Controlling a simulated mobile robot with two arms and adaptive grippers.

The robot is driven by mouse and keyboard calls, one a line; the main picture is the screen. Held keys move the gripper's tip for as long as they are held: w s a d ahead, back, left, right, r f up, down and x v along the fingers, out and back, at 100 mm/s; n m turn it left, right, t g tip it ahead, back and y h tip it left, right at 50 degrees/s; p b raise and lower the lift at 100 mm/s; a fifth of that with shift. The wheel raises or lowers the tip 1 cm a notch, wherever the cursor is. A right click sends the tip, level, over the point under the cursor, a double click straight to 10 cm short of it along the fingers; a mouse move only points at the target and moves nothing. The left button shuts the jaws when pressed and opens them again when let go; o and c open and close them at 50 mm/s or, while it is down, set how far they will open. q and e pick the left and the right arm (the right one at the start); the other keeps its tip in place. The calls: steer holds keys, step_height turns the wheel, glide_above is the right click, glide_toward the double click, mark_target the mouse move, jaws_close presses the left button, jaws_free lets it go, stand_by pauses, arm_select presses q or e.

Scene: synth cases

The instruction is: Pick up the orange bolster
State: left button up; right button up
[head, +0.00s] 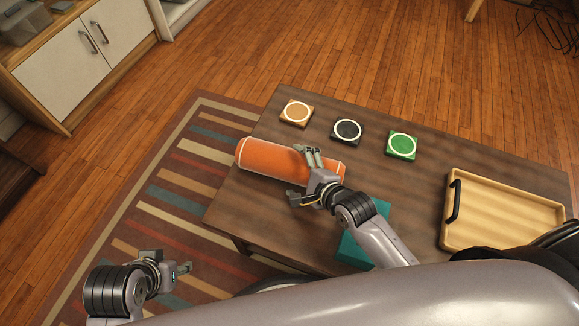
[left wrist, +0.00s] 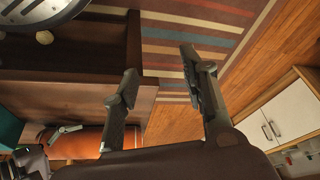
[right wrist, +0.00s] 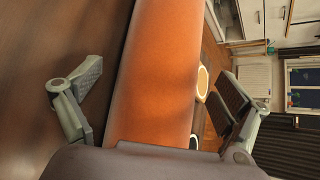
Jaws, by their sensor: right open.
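The orange bolster (head: 266,157) lies on its side along the left edge of the brown table (head: 300,215). My right gripper (head: 303,177) is open at the bolster's right end, with one finger over its far side and one on the near side. In the right wrist view the bolster (right wrist: 160,75) runs between the two spread fingers; whether they touch it I cannot tell. My left gripper (head: 172,262) is beyond the table's left edge, over the rug. In the left wrist view its fingers (left wrist: 158,75) are apart and empty, with the bolster (left wrist: 85,142) below left.
Orange (head: 296,112), black (head: 347,130) and green (head: 401,145) square pieces with white rings sit along the table's far side. A yellow tray (head: 510,213) with a black handle is at the right. A teal box (head: 353,250) sits partly behind my right arm. A striped rug (head: 150,215) lies left.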

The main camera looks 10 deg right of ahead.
steer(key=shift+x, duration=0.75)
arm_select(q)
steer(key=w, duration=0.1)
steer(key=t, duration=0.1)
steer(key=w, duration=0.1)
steer(key=shift+w+d+r, duration=0.3)
steer(key=shift+w+d, duration=0.05)
steer(key=shift+d, duration=0.05)
arm_select(e)
steer(key=shift+c, duration=0.4)
steer(key=c, duration=1.4)
